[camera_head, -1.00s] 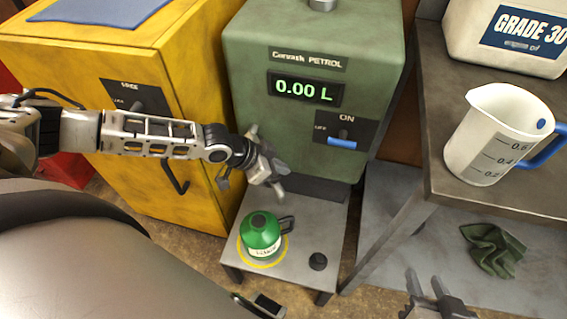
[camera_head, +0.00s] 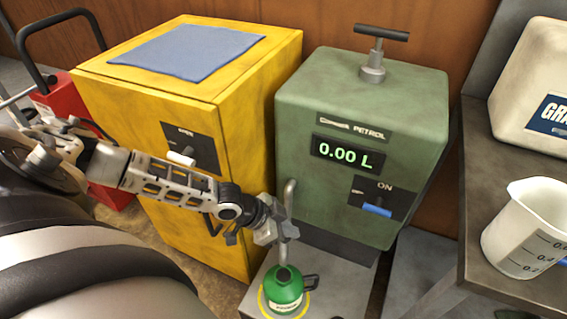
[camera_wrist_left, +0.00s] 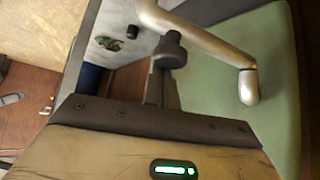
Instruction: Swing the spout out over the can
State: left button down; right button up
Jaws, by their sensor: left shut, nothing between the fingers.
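The green can (camera_head: 284,289) stands upright on the grey platform (camera_head: 252,298), inside a yellow ring. The silver spout (camera_head: 290,197) shows beside the left front of the green petrol pump (camera_head: 362,135). In the left wrist view the bent metal spout (camera_wrist_left: 205,42) crosses the upper part, with its rounded end against the green pump. My left gripper (camera_head: 277,234) is shut and empty, above the can and close to the spout. I cannot tell whether it touches the spout. The can is not visible in the left wrist view, and my right gripper is out of view.
The yellow cabinet (camera_head: 215,110) with a blue cloth (camera_head: 187,52) stands left of the pump. The pump has a blue switch (camera_head: 376,210) and reads 0.00 L. A measuring jug (camera_head: 527,232) and an oil container (camera_head: 533,90) stand on the right bench.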

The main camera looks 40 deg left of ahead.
pick_arm(q)
jog(key=shift+s+a+f, duration=0.15)
